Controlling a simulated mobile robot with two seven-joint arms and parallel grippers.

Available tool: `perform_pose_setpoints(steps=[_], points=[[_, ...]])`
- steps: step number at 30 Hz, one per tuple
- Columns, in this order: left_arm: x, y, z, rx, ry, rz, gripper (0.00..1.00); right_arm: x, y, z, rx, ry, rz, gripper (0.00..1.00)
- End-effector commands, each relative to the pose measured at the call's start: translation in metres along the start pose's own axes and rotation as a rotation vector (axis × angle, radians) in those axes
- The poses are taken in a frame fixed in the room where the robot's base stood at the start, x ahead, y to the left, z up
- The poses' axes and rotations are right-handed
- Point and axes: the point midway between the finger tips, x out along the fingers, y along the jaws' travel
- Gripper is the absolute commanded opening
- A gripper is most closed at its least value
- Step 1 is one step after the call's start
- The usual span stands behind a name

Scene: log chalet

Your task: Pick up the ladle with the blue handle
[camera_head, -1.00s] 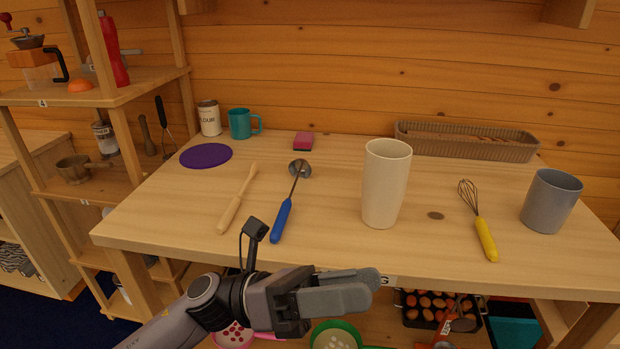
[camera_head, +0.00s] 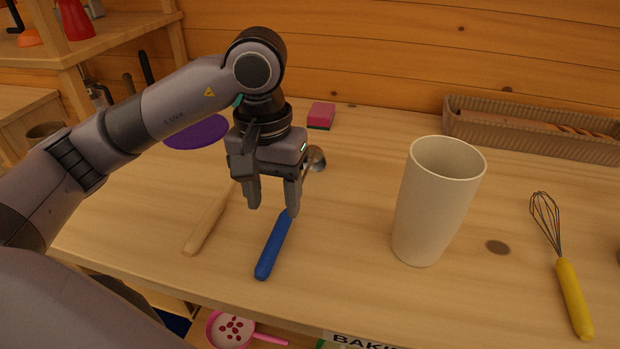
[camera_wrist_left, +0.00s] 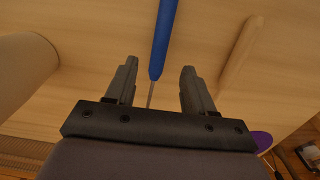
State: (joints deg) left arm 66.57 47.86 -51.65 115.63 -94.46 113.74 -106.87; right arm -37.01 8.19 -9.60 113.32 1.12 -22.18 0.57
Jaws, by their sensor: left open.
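The ladle with the blue handle (camera_head: 273,246) lies on the wooden table, its handle toward the front edge and its metal bowl (camera_head: 316,158) toward the back. My left gripper (camera_head: 272,205) is open, pointing down above the ladle near where the handle meets the metal shaft. It hides part of the shaft in the head view. In the left wrist view the blue handle (camera_wrist_left: 163,40) runs between the two open fingers (camera_wrist_left: 155,82), with nothing gripped. My right gripper is not in view.
A wooden utensil (camera_head: 209,222) lies just left of the ladle. A tall cream cup (camera_head: 436,205) stands to the right, with a yellow-handled whisk (camera_head: 572,295) beyond. A pink sponge (camera_head: 321,115), purple disc (camera_head: 196,133) and long basket (camera_head: 540,137) are at the back.

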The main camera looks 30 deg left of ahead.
Motion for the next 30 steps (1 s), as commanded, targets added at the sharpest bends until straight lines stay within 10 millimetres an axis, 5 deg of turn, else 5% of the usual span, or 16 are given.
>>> perform_pose_setpoints(steps=[5, 19, 28, 30], points=[[0.006, -0.007, -0.003, 0.008, 0.017, -0.033, 0.53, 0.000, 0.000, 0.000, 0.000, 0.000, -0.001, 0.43], [0.064, 0.001, 0.001, 0.006, 0.015, -0.028, 0.53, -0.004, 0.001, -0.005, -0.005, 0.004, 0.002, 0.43], [0.069, 0.000, 0.000, 0.006, 0.018, -0.026, 0.53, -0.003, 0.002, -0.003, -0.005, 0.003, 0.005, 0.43], [0.069, 0.000, 0.000, 0.006, 0.018, -0.026, 0.31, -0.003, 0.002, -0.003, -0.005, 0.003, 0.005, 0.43]])
